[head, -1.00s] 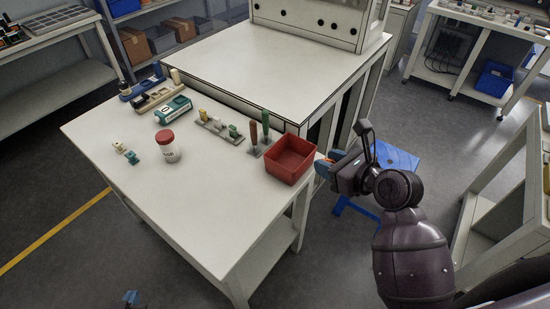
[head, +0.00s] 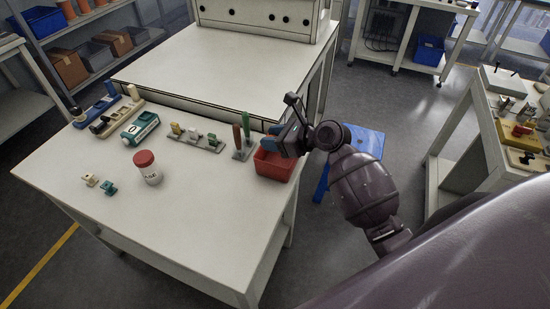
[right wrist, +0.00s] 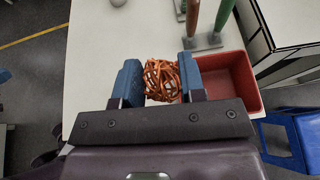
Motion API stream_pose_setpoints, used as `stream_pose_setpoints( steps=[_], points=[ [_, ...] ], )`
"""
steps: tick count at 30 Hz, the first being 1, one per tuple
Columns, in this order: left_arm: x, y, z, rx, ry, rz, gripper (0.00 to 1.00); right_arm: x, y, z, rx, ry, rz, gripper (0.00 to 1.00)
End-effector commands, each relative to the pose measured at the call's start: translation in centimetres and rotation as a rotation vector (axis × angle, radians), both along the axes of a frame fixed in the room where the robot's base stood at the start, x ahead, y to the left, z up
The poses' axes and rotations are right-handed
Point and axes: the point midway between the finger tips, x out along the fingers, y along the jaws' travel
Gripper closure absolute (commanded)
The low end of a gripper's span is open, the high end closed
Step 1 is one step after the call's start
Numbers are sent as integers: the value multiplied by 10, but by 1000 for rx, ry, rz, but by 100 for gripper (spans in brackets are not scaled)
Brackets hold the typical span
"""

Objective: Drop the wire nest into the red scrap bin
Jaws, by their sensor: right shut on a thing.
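The wire nest (right wrist: 162,80) is a tangled ball of orange wire. It shows in the right wrist view between the blue fingers of my right gripper (right wrist: 158,80), which is shut on it. In the head view my right gripper (head: 272,143) is at the red scrap bin (head: 273,168), over its back part, and hides the nest. In the right wrist view the bin (right wrist: 232,82) lies below and right of the nest, partly behind the right finger. The part of the bin I see inside looks empty. My left gripper is not in view.
A rack with a red-handled and a green-handled tool (head: 242,140) stands close left of the bin. A red-capped jar (head: 148,168), small connectors (head: 109,188) and connector holders (head: 193,138) are on the white table (head: 190,230). A blue stool (head: 365,140) stands right of the table.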

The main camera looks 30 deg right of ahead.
Motion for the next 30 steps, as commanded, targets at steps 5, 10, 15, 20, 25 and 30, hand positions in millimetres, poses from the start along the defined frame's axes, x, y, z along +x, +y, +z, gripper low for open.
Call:
stream_pose_setpoints(
  steps=[5, 10, 15, 20, 25, 30],
  points=[
    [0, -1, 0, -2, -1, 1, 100, 45, -38, -1, 1, -3, 28, 85],
    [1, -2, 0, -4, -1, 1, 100, 68, -61, 4, 10, -11, 29, 85],
    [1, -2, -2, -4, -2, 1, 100, 75, -69, 5, 16, -14, 27, 85],
    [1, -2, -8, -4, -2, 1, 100, 75, -69, 1, 15, -16, 27, 85],
    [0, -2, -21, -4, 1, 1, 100, 74, -69, -10, 14, -16, 28, 85],
    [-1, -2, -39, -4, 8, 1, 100, 74, -69, -24, 15, -13, 28, 85]
  ],
)
